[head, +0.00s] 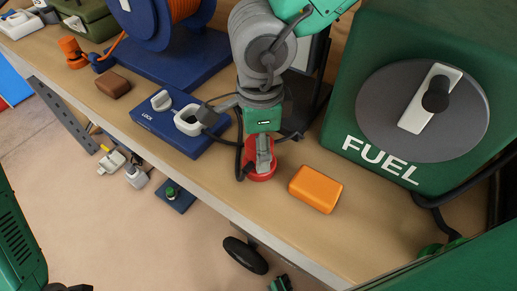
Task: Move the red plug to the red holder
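A red round piece (261,174) sits on the bench directly below a gripper that reaches down from the top of the picture. I take this gripper (263,155) to be my right one. Its grey finger part overlaps the red piece, and dark curved parts show on both sides. The finger overlap hides whether it grips the piece. I cannot tell whether the red piece is the plug, the holder, or both together. No other clear red holder shows on the bench. My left gripper is not in view.
A blue LOCK box (152,119) with a white knob and ring stands left of the gripper. An orange block (315,188) lies close to the right. A large green FUEL container (345,125) fills the right side. A blue reel base (165,68) stands behind. The front bench edge is near.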

